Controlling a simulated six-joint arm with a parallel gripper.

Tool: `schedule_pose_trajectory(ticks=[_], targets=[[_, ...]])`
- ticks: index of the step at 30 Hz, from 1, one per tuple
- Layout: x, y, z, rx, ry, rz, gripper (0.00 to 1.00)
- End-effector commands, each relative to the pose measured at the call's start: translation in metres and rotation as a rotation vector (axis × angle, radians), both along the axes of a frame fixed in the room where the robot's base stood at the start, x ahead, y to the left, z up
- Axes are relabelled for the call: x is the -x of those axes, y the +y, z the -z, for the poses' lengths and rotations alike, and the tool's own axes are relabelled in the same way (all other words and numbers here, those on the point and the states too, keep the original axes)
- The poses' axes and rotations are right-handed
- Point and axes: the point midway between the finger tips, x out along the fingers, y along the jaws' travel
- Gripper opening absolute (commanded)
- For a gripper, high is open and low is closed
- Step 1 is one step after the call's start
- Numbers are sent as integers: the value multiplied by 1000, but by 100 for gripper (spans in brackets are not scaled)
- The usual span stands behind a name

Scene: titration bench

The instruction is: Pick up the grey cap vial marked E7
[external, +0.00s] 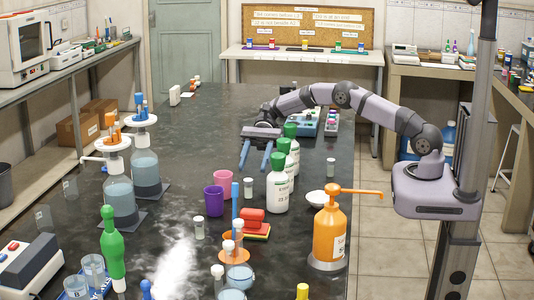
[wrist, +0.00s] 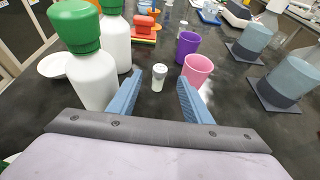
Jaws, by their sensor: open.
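A small vial with a pale grey cap (wrist: 159,77) stands upright on the dark bench, seen between and beyond my fingertips in the wrist view; its mark is too small to read. It appears to be the vial (external: 248,188) left of the green-capped bottles in the external view. Similar vials stand near the purple cup (external: 199,228) and beyond the bottles (external: 330,167); I cannot read which is E7. My gripper (external: 254,167) is open and empty, its blue fingers apart above the bench. It also shows in the wrist view (wrist: 160,88).
White bottles with green caps (wrist: 92,75) stand close beside my left finger in the wrist view. A pink cup (wrist: 198,70) and a purple cup (wrist: 187,46) stand to the right. An orange pump bottle (external: 329,235) and a white dish (external: 317,198) stand nearer the external camera.

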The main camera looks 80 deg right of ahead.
Motion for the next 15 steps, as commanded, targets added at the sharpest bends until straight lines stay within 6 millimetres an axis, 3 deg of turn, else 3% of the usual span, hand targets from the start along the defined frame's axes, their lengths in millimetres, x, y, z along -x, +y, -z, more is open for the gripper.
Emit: schedule_pose_trajectory(ticks=[9,15], targets=[[-1,38,13,-1,2,-2,45],[-2,47,19,0,-1,-1,45]])
